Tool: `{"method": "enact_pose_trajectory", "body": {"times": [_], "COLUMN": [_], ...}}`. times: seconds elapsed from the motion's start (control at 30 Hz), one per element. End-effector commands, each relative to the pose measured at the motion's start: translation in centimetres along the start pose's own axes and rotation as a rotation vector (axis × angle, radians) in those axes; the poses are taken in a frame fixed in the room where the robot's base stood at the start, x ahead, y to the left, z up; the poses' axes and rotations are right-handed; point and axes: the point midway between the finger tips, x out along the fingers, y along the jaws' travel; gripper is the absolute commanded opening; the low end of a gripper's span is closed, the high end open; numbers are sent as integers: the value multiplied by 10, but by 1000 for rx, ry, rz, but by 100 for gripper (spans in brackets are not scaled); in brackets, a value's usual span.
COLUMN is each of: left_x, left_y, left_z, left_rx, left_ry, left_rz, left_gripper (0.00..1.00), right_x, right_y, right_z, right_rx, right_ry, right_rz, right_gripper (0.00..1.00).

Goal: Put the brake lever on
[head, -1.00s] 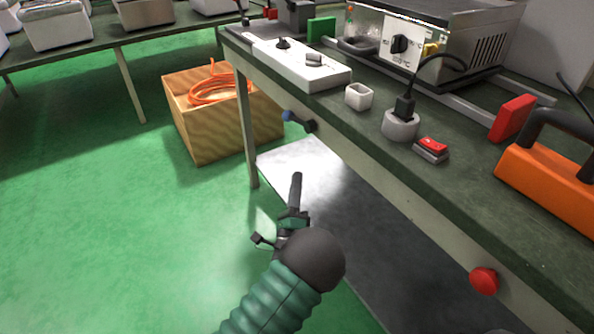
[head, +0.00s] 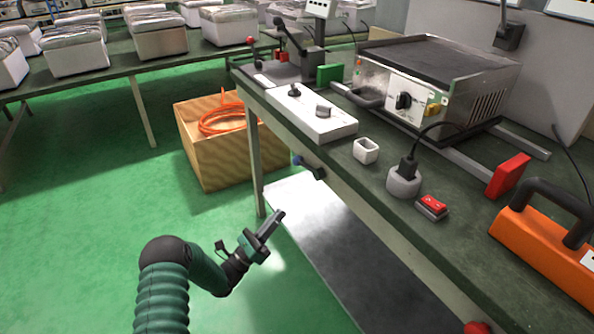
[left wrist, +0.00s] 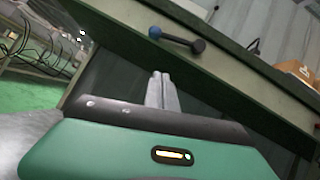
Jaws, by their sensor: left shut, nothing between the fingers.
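A short dark lever with a blue knob (head: 309,167), which seems to be the brake lever, sits on the front side of the workbench, under its top edge. It points left towards its blue knob. It also shows in the left wrist view (left wrist: 177,40), above and a little right of the fingertips. My left gripper (head: 277,217) is shut and empty, in front of the bench, below and left of the lever, not touching it. Its fingers show close together in the left wrist view (left wrist: 160,76). My right gripper is not in view.
The workbench top (head: 350,190) holds a white control box (head: 300,115), a heating unit (head: 430,80), a red switch (head: 432,206) and an orange tool (head: 540,255). A lower shelf (head: 330,240) lies under it. A wooden crate (head: 225,160) stands behind. The green floor at left is clear.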

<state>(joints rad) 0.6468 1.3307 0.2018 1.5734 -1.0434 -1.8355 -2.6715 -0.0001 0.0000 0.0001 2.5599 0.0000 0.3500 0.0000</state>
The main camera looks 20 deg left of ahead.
Motion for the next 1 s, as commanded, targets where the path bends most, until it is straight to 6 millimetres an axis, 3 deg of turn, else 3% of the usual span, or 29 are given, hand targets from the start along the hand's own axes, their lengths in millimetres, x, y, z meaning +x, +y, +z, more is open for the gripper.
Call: {"method": "enact_pose_trajectory", "body": {"times": [0.1, 0.53, 1.0], "left_x": [-5, 3, 97], "left_y": [-1, -1, -4], "left_z": [11, 9, 11], "left_rx": [44, 46, 47], "left_ry": [-10, -10, -11], "left_rz": [-31, -36, -36], "left_gripper": [0, 0, 0], "right_x": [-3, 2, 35], "right_y": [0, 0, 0], "right_z": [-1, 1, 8], "right_rx": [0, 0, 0], "right_ry": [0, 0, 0], "right_rz": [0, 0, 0], "right_gripper": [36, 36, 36]}}
